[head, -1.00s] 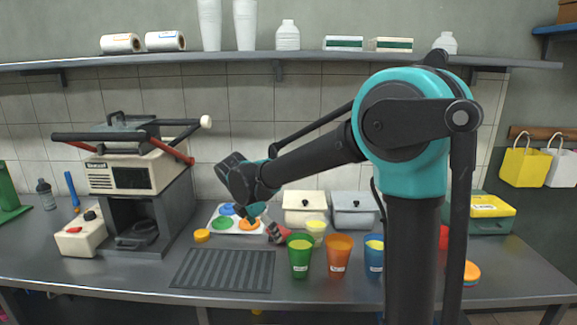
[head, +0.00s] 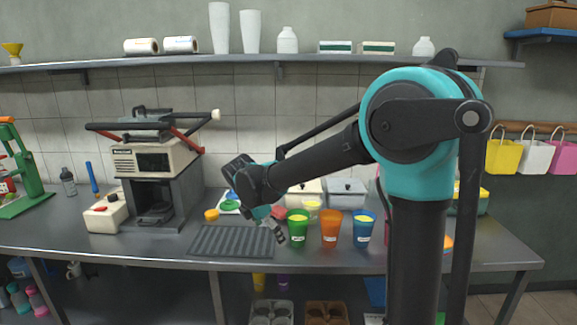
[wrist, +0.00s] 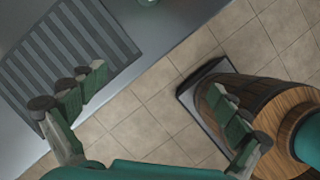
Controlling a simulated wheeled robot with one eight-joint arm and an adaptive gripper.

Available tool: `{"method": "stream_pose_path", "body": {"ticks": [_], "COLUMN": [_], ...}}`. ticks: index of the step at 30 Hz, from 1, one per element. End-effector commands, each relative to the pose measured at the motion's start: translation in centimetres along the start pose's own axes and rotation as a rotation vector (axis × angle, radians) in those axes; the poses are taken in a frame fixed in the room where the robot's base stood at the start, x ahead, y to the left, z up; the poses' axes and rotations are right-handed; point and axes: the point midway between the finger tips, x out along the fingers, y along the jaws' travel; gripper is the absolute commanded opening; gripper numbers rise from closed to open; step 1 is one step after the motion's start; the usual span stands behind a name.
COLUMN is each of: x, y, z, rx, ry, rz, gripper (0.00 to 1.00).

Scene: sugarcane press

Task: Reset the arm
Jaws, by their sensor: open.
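My gripper (head: 276,225) hangs at the front edge of the metal counter (head: 330,255), just left of the green cup (head: 297,228) in the head view. In the wrist view my gripper (wrist: 155,105) is open, with its two fingers wide apart and nothing between them. Below it are the counter's front edge and the tiled floor (wrist: 150,125). My arm reaches from the right of the head view toward the middle, bent down at the wrist.
Orange (head: 330,229) and blue (head: 363,229) cups stand right of the green one. A ribbed drain mat (head: 230,241) lies left of my gripper. The press (head: 155,175) stands further left. A wooden barrel (wrist: 235,95) stands on the floor in the wrist view.

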Motion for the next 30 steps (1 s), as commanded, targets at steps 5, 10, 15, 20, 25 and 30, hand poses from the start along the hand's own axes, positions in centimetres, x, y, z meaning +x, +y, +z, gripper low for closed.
{"method": "stream_pose_path", "body": {"ticks": [5,10,15,20,25,30], "x": [1.1,2.5,4.5,6.9,10.1,12.2], "y": [-2.0,-4.6,-8.4,-14.0,-21.6,-27.1], "z": [1.3,2.8,4.6,6.0,6.3,5.1], "rx": [0.136,0.324,0.596,0.978,1.538,1.994], "ry": [0.023,0.053,0.094,0.151,0.236,0.313], "rz": [0.003,0.007,0.009,0.007,-0.003,-0.018], "gripper": [1.0,1.0,1.0,1.0,1.0,1.0]}}
